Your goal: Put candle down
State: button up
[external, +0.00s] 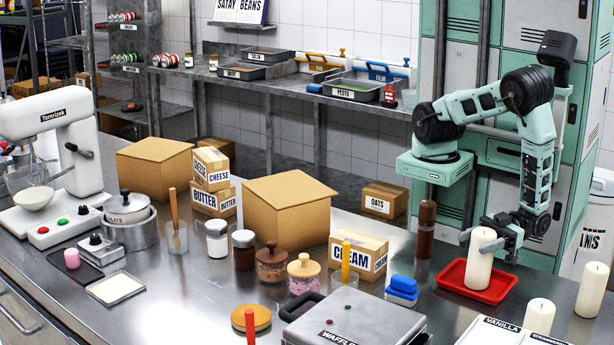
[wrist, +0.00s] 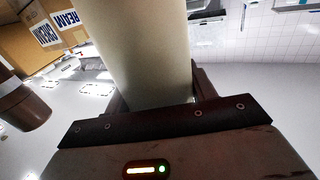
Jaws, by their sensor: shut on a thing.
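A tall cream candle (external: 480,262) stands upright at the red tray (external: 508,284) on the right of the counter. My gripper (external: 484,238) is shut on the candle near its upper part. In the wrist view the candle (wrist: 145,45) fills the middle between my gripper's jaws (wrist: 155,100). The candle's lower end is over or in the tray; I cannot tell whether it touches the tray's floor. Two more candles (external: 591,290) (external: 539,318) stand on the counter at the right, apart from the tray.
A brown pepper mill (external: 425,230) stands left of the tray, and it shows at the left in the wrist view (wrist: 22,103). A vanilla container (external: 500,333) is in front.

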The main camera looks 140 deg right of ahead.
jog(key=shift+f, duration=0.15)
jog(key=o, duration=1.6)
jog(key=shift+r, duration=0.25)
jog(key=b+v, duration=0.4)
jog(key=v, duration=0.8)
jog(key=shift+f, duration=0.15)
